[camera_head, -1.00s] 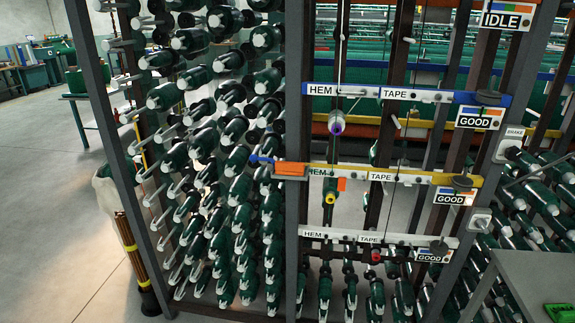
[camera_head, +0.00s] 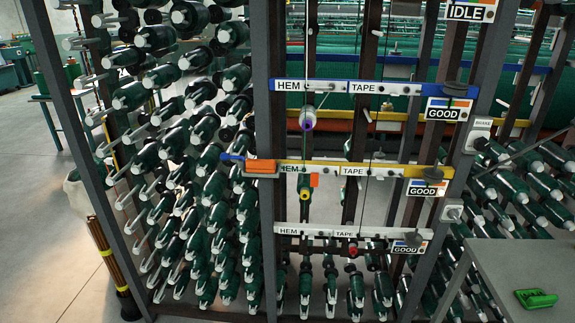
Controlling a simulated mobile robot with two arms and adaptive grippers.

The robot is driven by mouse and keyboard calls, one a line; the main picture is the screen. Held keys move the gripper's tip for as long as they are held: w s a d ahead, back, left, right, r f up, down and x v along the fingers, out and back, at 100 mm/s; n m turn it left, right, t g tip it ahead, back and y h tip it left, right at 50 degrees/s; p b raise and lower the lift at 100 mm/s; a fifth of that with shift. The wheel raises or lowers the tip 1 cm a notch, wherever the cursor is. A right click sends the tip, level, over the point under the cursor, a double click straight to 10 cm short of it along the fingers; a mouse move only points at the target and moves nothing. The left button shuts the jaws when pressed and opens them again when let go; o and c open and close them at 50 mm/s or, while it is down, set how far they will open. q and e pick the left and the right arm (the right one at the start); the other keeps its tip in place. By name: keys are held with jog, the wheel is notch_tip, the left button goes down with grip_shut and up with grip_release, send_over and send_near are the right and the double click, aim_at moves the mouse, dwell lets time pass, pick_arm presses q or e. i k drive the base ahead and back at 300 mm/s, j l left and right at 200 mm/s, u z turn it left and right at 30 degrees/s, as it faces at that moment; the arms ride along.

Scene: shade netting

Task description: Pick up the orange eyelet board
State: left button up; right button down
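An orange block (camera_head: 261,166) sits at the left end of the yellow rail (camera_head: 400,170), on the upright of the rack. A blue piece sticks out to its left. I cannot tell whether this block is the orange eyelet board. A small flat orange tag (camera_head: 314,180) also hangs below the yellow rail, beside a spool with a yellow end (camera_head: 304,194). No eyelets can be made out on either. Neither of my grippers is in view.
Racks of dark green spools (camera_head: 160,80) fill the left and far right. A blue rail (camera_head: 400,90) and a white rail (camera_head: 380,234) cross above and below the yellow one. A grey table (camera_head: 515,258) with a green object (camera_head: 536,299) stands at the lower right. Open floor (camera_head: 40,230) lies left.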

aim_at(253, 165)
jog(key=i+j+z, duration=0.1)
jog(key=z, duration=0.35)
jog(key=i+j+z, duration=0.1)
jog(key=z, duration=0.3)
jog(key=j+z, duration=0.3)
jog(key=z, duration=0.15)
jog(key=i+j+z, duration=0.1)
jog(key=z, duration=0.3)
jog(key=j, duration=0.1)
